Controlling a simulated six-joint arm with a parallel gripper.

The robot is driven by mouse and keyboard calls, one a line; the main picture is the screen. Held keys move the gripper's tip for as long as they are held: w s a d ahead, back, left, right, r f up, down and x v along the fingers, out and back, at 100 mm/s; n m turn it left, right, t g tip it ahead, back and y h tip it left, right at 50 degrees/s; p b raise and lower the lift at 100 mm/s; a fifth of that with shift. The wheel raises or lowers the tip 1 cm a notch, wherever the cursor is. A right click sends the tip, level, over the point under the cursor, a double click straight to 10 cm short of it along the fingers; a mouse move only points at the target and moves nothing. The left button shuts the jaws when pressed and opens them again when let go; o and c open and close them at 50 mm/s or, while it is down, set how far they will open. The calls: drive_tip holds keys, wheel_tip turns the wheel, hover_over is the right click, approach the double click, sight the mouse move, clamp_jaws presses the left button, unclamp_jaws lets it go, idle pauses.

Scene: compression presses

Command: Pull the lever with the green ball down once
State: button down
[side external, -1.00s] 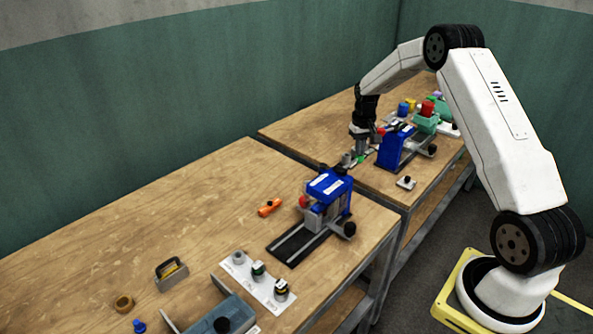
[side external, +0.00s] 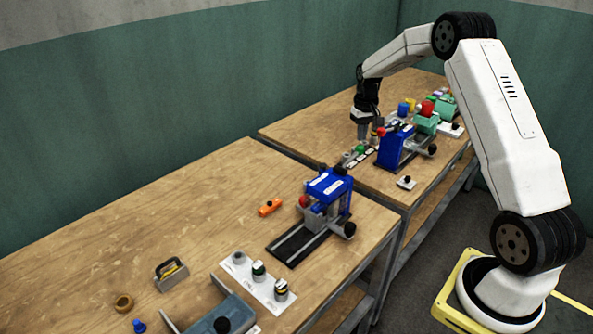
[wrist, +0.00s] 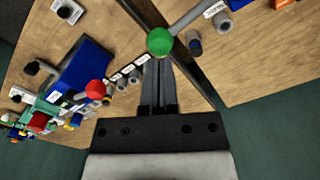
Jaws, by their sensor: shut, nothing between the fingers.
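The green ball (wrist: 159,41) shows in the wrist view just beyond my fingertips, at the end of a grey lever rod (wrist: 190,20) that runs to the upper right. In the side view the green ball (side external: 360,149) is just below my gripper (side external: 363,139), over the left end of the far table. My gripper (wrist: 158,64) is shut and empty, with its fingers together and pointing at the ball. I cannot tell whether the fingertips touch it.
A blue press (side external: 397,146) with a red ball (wrist: 95,89) stands close to the right of my gripper. A row of small labelled parts (wrist: 122,80) lies between. Another blue press (side external: 328,192) stands on the near table. A narrow gap separates the tables.

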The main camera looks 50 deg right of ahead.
sight(359, 146)
drive_tip(key=shift+r, duration=2.6)
drive_tip(key=shift+a, duration=0.3)
drive_tip(key=s+a+n+t, duration=0.1)
drive_tip(key=s+a+n, duration=0.3)
drive_tip(key=a, duration=1.3)
drive_tip(key=s+a+f+n+t, duration=0.1)
drive_tip(key=s+a+f, duration=0.3)
drive_tip(key=s+a, duration=0.8)
drive_tip(key=shift+s+a+n+t, duration=0.25)
drive_tip(key=shift+s+n, duration=0.25)
drive_tip(key=shift+s, duration=0.45)
